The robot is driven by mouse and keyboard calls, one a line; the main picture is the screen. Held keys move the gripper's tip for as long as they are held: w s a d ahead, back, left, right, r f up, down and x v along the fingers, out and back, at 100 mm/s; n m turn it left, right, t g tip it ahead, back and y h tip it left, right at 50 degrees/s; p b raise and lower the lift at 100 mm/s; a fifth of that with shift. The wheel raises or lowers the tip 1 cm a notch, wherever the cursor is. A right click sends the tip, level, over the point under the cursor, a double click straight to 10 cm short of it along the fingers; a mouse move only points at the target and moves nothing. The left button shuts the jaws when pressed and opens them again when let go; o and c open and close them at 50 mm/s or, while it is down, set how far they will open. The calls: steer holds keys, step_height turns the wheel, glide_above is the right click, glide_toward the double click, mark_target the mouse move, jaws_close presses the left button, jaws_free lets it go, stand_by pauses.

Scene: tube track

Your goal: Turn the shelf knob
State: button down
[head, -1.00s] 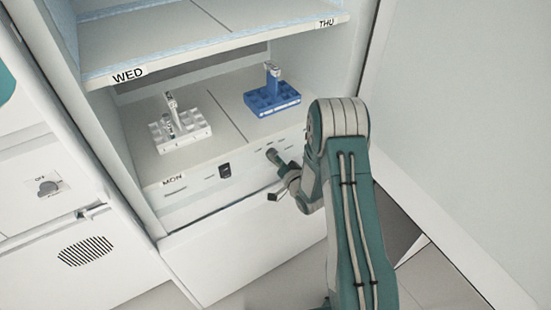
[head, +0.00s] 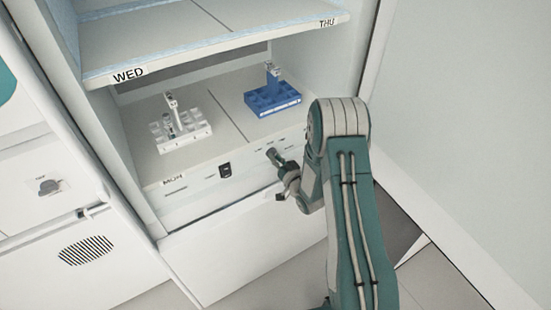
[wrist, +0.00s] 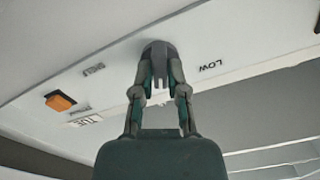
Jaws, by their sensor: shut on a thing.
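The shelf knob (wrist: 158,50) is a dark grey round knob on the pale front panel of the lower shelf. In the wrist view it sits at top centre, between a "LOW" label on the right and a blurred label on the left. My gripper (wrist: 160,82) is shut on it, with one finger on each side of its grip. In the head view the knob (head: 272,154) shows at the end of my gripper (head: 279,165), and the fingertips are small there. The exact pointer direction is hard to read.
A white rack (head: 182,137) and a blue rack (head: 272,100) stand on the shelf above. A large open door (head: 465,110) is on the right.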

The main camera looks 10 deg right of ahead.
steer(key=shift+n, duration=2.1)
steer(key=c, duration=0.7)
jaws_free()
steer(key=shift+o, duration=0.2)
steer(key=v, duration=1.2)
